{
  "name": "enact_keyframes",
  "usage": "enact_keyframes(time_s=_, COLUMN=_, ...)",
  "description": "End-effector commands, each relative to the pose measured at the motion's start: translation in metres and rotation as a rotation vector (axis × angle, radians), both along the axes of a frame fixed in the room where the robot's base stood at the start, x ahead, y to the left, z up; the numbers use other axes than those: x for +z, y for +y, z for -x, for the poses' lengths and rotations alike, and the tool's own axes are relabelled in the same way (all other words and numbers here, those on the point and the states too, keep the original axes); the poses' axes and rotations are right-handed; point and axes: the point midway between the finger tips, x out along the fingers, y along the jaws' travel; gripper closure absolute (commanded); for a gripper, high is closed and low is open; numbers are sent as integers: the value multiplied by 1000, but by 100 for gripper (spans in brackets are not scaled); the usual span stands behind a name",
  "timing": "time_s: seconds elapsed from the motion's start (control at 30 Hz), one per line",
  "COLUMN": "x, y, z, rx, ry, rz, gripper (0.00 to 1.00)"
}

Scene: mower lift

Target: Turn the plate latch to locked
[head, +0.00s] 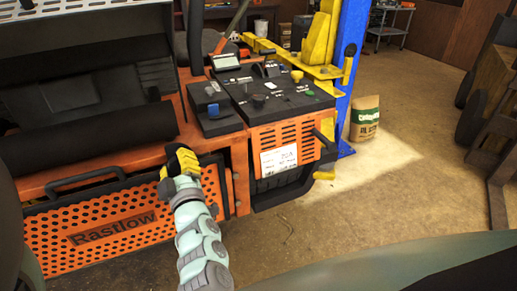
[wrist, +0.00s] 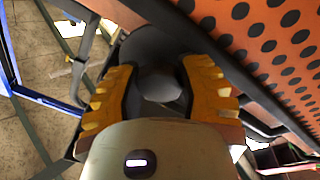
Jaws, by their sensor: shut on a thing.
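The orange perforated plate (head: 112,222) marked "Rastlow" is on the front of the orange mower, with a dark bar handle (head: 85,178) along its top. My gripper (head: 178,158) is at the plate's upper right corner. In the wrist view, the yellow fingers of my gripper (wrist: 162,72) are shut on a dark grey rounded part, which I take to be the plate latch (wrist: 160,86). The perforated plate (wrist: 275,45) runs close by at the upper right there. In the head view my gripper hides the latch, and I cannot tell which way it is turned.
A black control panel (head: 265,90) sits above a slotted orange box (head: 285,140) with a white label, right of my gripper. A blue lift post (head: 350,60) with yellow arms stands behind. A paper sack (head: 364,118) stands on the floor.

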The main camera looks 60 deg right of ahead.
Motion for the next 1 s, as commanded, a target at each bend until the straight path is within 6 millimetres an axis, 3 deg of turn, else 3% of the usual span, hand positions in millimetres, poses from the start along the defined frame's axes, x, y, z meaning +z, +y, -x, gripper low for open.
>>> enact_keyframes(time_s=0.07, x=-3, y=-1, z=1, rx=-3, ry=5, rz=-6, gripper=98)
enact_keyframes(time_s=0.1, x=-3, y=-1, z=1, rx=-3, ry=6, rz=-5, gripper=56)
enact_keyframes(time_s=0.37, x=-2, y=0, z=0, rx=-1, ry=4, rz=-2, gripper=29)
enact_keyframes(time_s=0.73, x=-2, y=2, z=6, rx=-4, ry=5, rz=-2, gripper=28)
enact_keyframes(time_s=1.0, x=-8, y=25, z=44, rx=-7, ry=5, rz=-3, gripper=28)
